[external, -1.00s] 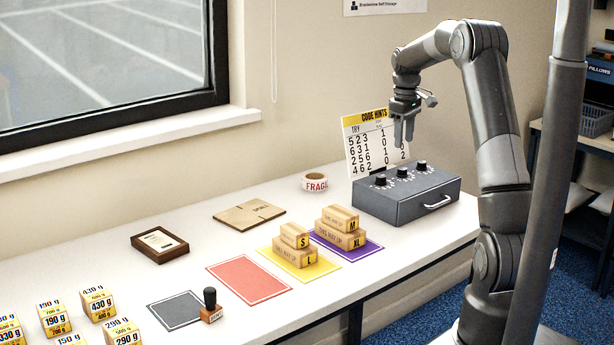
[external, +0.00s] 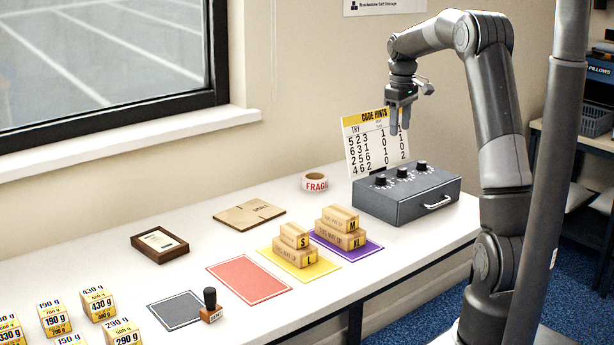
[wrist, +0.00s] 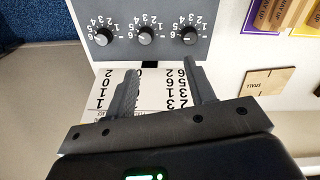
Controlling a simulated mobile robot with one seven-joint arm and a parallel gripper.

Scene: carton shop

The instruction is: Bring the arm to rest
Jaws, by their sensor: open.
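My gripper (external: 400,119) hangs pointing down above the back of the grey dial box, in front of the code hints card. It is open and empty, and touches nothing that I can see. My arm is raised and bent at the right. In the wrist view, the two fingers of my gripper (wrist: 158,82) are spread apart over the card (wrist: 155,102), with the dial box (wrist: 160,18) beyond their tips.
The dial box with three black knobs and a handle stands at the table's right end. Stacked cartons (external: 296,258) sit on yellow and purple mats. A tape roll (external: 315,182), flat cardboard (external: 248,214), a framed plaque (external: 160,244) and a stamp (external: 210,306) lie leftward. The red mat (external: 248,279) is bare.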

